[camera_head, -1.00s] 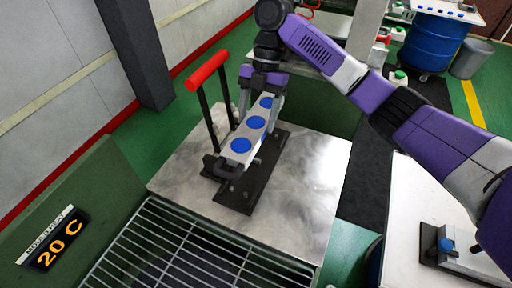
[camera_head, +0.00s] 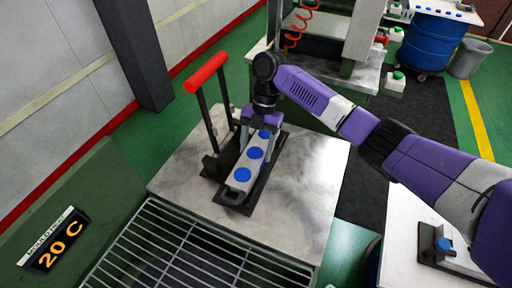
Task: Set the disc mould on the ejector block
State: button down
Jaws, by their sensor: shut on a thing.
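The disc mould (camera_head: 248,167) is a long grey bar with blue discs along its top. It lies along the dark ejector block (camera_head: 233,198) on the metal table, low over it or touching it; I cannot tell whether it is fully seated. My gripper (camera_head: 257,133) is shut on the far end of the mould, its fingers on either side. The gripper partly hides that far end. A lever with a red handle (camera_head: 206,72) stands upright just left of the mould.
A wire rack (camera_head: 190,250) lies in front of the metal table (camera_head: 305,190). A mould heat display (camera_head: 55,242) reads 20 C at left. Another dark plate with a blue piece (camera_head: 444,245) sits on the white table at right. The metal table's right side is clear.

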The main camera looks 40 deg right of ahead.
jog(key=shift+f, duration=0.2)
jog(key=shift+c, duration=1.6)
grip_release()
jog(key=shift+f, duration=0.1)
jog(key=b+v, duration=0.1)
jog(key=v, duration=1.1)
jog(key=shift+r, duration=0.25)
